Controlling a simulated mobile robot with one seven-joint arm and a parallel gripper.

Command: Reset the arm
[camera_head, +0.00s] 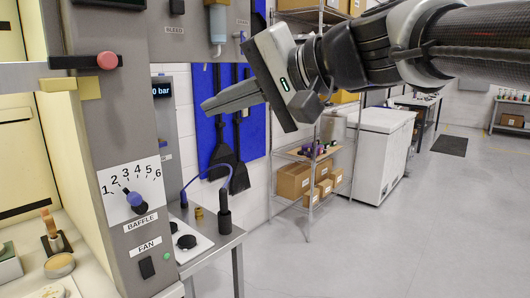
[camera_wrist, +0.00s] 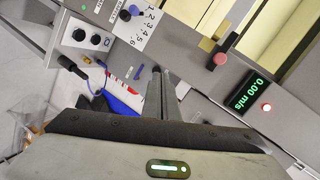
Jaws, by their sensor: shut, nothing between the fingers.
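My gripper (camera_head: 208,105) is raised at the upper middle of the head view, with my arm reaching in from the upper right. Its fingers point left toward the grey cabinet post (camera_head: 100,130) and are shut, with nothing held. It appears apart from the cabinet. In the wrist view my gripper (camera_wrist: 160,76) also shows with its fingers together. Beyond the fingertips are the panel, the baffle dial (camera_wrist: 126,14) and the display reading 0.00 m/s (camera_wrist: 248,95).
The cabinet post carries a baffle dial (camera_head: 135,198), a fan switch (camera_head: 147,267) and a red knob (camera_head: 107,60). A small side table (camera_head: 205,252) holds a black-ended blue hose (camera_head: 224,218). A shelf with boxes (camera_head: 292,181) and a white chest freezer (camera_head: 378,158) stand behind.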

